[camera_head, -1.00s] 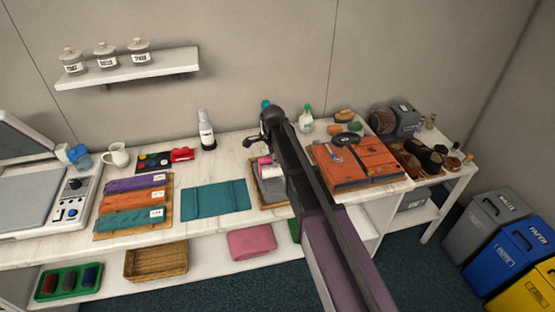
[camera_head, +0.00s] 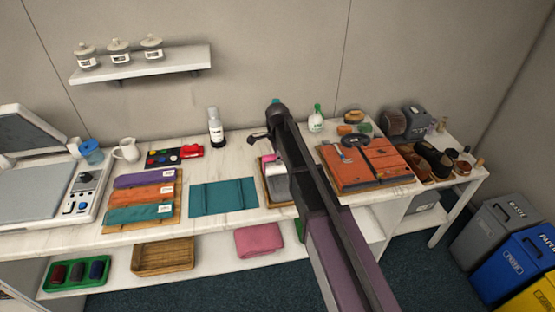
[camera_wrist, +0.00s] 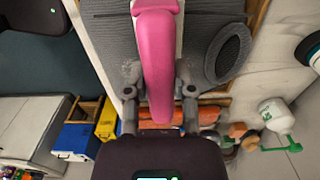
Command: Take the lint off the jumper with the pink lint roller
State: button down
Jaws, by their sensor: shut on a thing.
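The pink lint roller (camera_wrist: 157,60) is held by its handle between the fingers of my gripper (camera_wrist: 158,80) in the wrist view. A little of its pink shows in the head view (camera_head: 262,158), beside my arm. The grey knitted jumper (camera_wrist: 205,25) lies under the roller, with a dark ribbed oval, perhaps its neck, on the right. In the head view my arm hides much of the jumper (camera_head: 279,188). The roller's head is mostly out of the wrist frame, so I cannot tell whether it touches the knit.
The jumper lies on a wooden-edged board (camera_head: 266,196). A teal folded cloth (camera_head: 223,198) lies to its left, an orange folder-like item (camera_head: 365,165) to its right. A white-and-green spray bottle (camera_head: 316,122) stands behind.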

jog(key=shift+w+a, duration=0.1)
jog(key=shift+w, duration=0.3)
jog(key=shift+w, duration=0.1)
jog(key=shift+d, duration=0.35)
jog(key=shift+w+d, duration=0.25)
jog(key=shift+d, duration=0.5)
jog(key=shift+w+d, duration=0.25)
jog(key=shift+d, duration=0.45)
jog(key=shift+d, duration=0.1)
jog(key=shift+w+d+f, duration=0.1)
jog(key=shift+w+d, duration=0.15)
jog(key=shift+d, duration=0.65)
jog(key=shift+w+d+f, duration=0.1)
jog(key=shift+w+d, duration=0.1)
jog(key=shift+d, duration=0.65)
jog(key=shift+d, duration=0.15)
